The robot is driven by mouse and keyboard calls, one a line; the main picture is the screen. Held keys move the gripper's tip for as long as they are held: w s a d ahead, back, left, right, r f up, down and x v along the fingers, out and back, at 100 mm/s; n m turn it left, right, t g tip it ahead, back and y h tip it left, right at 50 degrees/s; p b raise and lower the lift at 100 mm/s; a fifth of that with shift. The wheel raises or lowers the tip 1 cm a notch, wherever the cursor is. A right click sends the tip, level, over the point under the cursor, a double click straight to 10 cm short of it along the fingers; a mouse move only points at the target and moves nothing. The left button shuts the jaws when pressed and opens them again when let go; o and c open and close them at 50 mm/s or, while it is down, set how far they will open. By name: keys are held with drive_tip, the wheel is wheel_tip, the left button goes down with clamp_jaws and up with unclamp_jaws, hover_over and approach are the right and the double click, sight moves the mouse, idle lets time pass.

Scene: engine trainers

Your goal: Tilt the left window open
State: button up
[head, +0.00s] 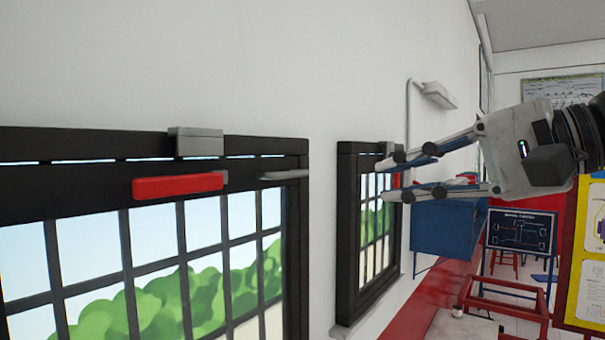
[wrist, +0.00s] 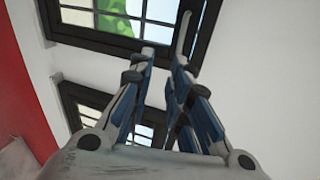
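The left window (head: 150,145) is the large, near one at the left of the head view, with a black frame and dark bars. Its sash has a red handle (head: 178,186) on the top bar and a grey lever (head: 285,174) at the right. A thin strip of sky shows between the frame top and the sash bar; I cannot tell whether that is a gap. My gripper (head: 396,180) is open and empty, right of this window and in front of the farther window in the picture. It also shows in the wrist view (wrist: 163,54), with a gap between the fingers.
A grey block (head: 196,141) sits on the left window's top frame. A second, smaller window (head: 348,220) stands farther along the white wall. Behind are a blue cabinet (head: 440,228), a red stand (head: 510,300) and a yellow board (head: 590,270). The wrist view shows two windows.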

wheel_tip(320, 180, up, 3)
drive_tip(key=n+p, duration=0.1)
drive_tip(key=p, duration=0.1)
approach(293, 174)
drive_tip(key=shift+y, duration=0.3)
drive_tip(key=x, duration=1)
drive_tip(key=shift+w+a+f, duration=0.2)
drive_tip(key=shift+f, duration=0.05)
drive_tip(key=shift+c, duration=0.4)
clamp_jaws()
